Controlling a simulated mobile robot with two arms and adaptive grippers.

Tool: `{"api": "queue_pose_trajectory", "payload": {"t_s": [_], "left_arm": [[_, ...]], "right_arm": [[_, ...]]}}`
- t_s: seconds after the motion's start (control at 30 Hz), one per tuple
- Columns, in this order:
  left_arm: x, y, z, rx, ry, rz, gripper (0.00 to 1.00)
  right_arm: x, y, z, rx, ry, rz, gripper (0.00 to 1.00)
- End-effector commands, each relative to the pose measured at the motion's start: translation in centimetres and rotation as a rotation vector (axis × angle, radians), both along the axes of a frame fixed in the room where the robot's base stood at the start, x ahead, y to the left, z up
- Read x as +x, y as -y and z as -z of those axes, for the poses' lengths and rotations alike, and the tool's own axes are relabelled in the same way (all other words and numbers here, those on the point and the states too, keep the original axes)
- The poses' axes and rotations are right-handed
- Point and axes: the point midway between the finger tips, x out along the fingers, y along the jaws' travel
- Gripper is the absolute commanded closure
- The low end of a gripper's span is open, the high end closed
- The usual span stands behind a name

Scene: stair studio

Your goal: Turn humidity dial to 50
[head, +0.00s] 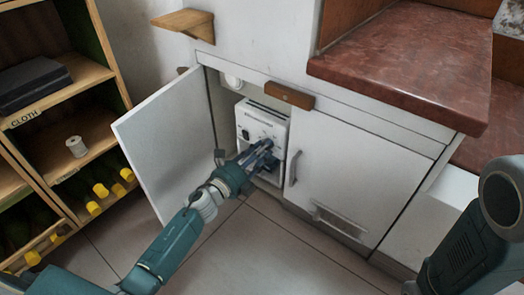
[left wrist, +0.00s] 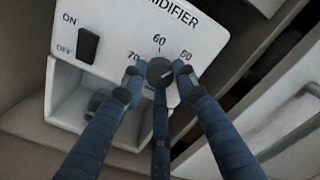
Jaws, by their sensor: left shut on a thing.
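The white dehumidifier or humidifier box (head: 249,122) stands inside the open cabinet; its label is partly cut off. In the left wrist view its round dark dial (left wrist: 160,70) sits below the marks 70, 60 and one at right that looks like 50. A pale line on the dial slants toward the upper right, roughly toward the right-hand mark; its exact setting is hard to read. My left gripper (head: 262,158) is at the box front, its fingers (left wrist: 158,84) closed around the dial. My right arm shows at the right edge of the head view; its gripper is out of view.
A black ON/OFF switch (left wrist: 88,45) is left of the dial. The open cabinet door (head: 170,140) stands left of my left arm, and a closed door (head: 335,170) is at right. A wooden shelf (head: 95,143) with bottles is far left. The floor in front is clear.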

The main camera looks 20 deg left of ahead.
Motion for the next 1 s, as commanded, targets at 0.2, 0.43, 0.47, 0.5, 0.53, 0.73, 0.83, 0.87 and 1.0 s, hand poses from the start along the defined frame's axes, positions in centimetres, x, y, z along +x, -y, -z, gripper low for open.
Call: {"api": "queue_pose_trajectory", "payload": {"t_s": [0.2,0.43,0.47,0.5,0.53,0.73,0.83,0.87,1.0], "left_arm": [[-0.3,0.8,0.2,0.006,0.002,0.016,0.97],[-0.3,0.8,0.2,0.005,0.001,0.016,0.97],[-0.3,0.8,0.2,0.005,0.001,0.016,0.65],[-0.3,0.8,0.2,0.004,0.001,0.016,0.57],[-0.3,0.8,0.2,0.004,0.001,0.016,0.53],[-0.2,0.5,0.2,0.005,0.0,0.008,0.53],[-0.3,0.3,0.2,0.006,0.0,0.007,0.53],[-0.4,0.2,0.2,0.006,0.0,0.007,0.53],[-2.1,-0.4,0.4,0.007,-0.002,0.006,0.53]], "right_arm": [[0.0,0.0,0.0,0.0,0.0,0.0,1.0],[0.0,0.0,0.0,0.0,0.0,0.0,1.0],[0.0,0.0,0.0,0.0,0.0,0.0,1.0],[0.0,0.0,0.0,0.0,0.001,0.0,1.0],[0.0,0.0,0.0,0.0,0.001,0.0,1.0],[0.0,0.0,0.0,0.0,0.001,0.0,1.0],[0.1,0.1,0.0,0.004,-0.002,-0.001,1.0],[0.1,0.1,0.0,0.003,-0.002,-0.001,1.0],[0.1,0.1,0.0,0.002,-0.002,-0.001,1.0]]}}
